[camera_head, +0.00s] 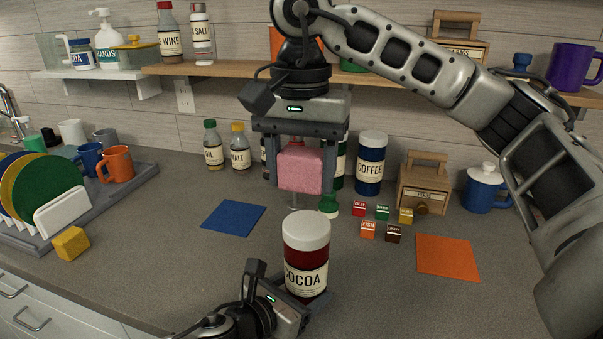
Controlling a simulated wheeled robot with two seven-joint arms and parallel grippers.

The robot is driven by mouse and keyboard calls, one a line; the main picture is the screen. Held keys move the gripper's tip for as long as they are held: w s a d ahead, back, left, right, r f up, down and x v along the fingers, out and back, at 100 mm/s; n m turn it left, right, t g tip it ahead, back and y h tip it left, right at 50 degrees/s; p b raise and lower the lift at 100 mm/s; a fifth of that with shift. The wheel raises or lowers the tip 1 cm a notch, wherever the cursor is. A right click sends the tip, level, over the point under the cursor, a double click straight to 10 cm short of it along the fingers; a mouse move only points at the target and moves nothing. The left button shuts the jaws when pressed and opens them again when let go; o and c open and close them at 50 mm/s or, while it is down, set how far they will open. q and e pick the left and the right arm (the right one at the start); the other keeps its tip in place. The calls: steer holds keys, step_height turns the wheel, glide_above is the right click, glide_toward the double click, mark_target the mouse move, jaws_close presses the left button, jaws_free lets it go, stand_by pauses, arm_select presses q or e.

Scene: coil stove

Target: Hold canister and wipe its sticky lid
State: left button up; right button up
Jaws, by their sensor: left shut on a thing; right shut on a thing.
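The cocoa canister (305,278) is dark red with a cream label and a white lid (306,230). It stands upright on the counter at the front middle. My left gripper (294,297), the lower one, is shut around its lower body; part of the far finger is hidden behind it. My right gripper (301,168) points down from above and is shut on a pink sponge (301,170). The sponge is above and behind the lid, with a visible gap in the picture. No residue can be made out on the lid.
A blue mat (233,217) lies left and an orange mat (447,257) right on the grey counter. Small spice boxes (367,229) and a coffee canister (370,165) stand behind. A dish rack (110,205) with plates and mugs is at left. A shelf (225,69) runs above.

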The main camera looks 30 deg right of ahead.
stand_by(0.4)
arm_select(q)
steer(key=o, duration=1.1)
steer(key=v, duration=1)
steer(key=shift+s+a+r, duration=0.1)
steer(key=shift+a, duration=0.2)
steer(key=shift+s+a+r, duration=0.2)
steer(key=shift+s+a, duration=0.05)
steer(key=shift+a, duration=0.3)
